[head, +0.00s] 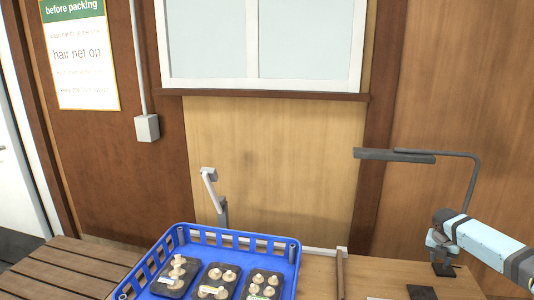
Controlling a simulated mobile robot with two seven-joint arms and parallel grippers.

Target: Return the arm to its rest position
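My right arm comes in from the right edge, with a light-blue link and dark bands. My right gripper (442,258) is at its end, low on the right above the wooden bench. It is small and points away from me, and I cannot make out whether its fingers are apart or closed. Dark pieces show around its tip. My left arm and gripper are not in view.
A blue crate (237,241) holds dark trays of pale mushrooms at the bottom centre. A dark lamp (395,155) arches over the bench at right. A grey stand (213,193) rises behind the crate. A small dark block (421,292) lies at the front right.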

